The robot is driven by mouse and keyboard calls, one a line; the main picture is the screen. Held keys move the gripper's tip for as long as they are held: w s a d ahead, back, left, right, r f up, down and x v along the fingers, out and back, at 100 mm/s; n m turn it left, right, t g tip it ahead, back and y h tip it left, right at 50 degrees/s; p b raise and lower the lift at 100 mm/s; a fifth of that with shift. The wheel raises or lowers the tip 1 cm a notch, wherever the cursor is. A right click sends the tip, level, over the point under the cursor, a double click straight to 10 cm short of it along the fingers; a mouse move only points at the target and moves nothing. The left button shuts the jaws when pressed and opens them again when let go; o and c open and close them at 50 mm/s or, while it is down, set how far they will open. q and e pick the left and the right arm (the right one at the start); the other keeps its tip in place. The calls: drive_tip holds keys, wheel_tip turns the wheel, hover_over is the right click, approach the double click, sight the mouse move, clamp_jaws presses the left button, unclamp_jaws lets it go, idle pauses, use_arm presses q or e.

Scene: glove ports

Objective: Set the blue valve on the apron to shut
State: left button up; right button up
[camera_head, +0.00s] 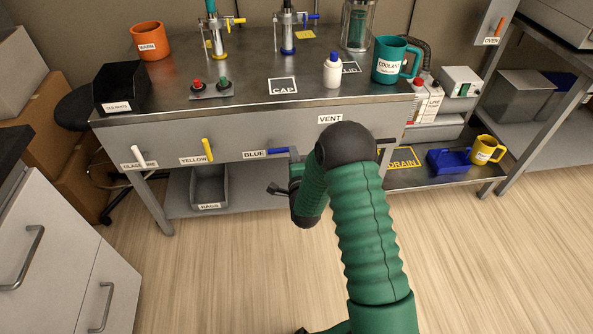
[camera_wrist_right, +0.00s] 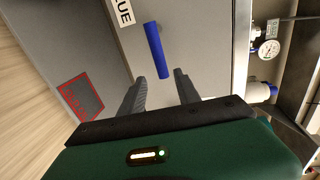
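The blue valve (camera_head: 278,151) is a blue bar handle on the front apron (camera_head: 240,142) of the steel bench, beside the BLUE label (camera_head: 254,154). It lies roughly level in the head view. My right gripper (camera_head: 281,171) is at the apron by the handle, its fingers spread. In the right wrist view the blue handle (camera_wrist_right: 156,50) has its near end between the open fingertips of my right gripper (camera_wrist_right: 159,76). A gap shows on both sides of the handle; touch cannot be made out. My left gripper is not seen.
A yellow handle (camera_head: 208,149) and a white handle (camera_head: 138,155) sit farther left on the apron. A dark handle (camera_head: 387,141) is right of my arm. A grey bin (camera_head: 209,186) is on the shelf below. Floor in front is clear.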

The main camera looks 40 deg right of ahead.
drive_tip(key=p+v, duration=0.2)
drive_tip(key=v, duration=0.9)
drive_tip(key=shift+s+a, duration=0.2)
drive_tip(key=shift+r, duration=0.15)
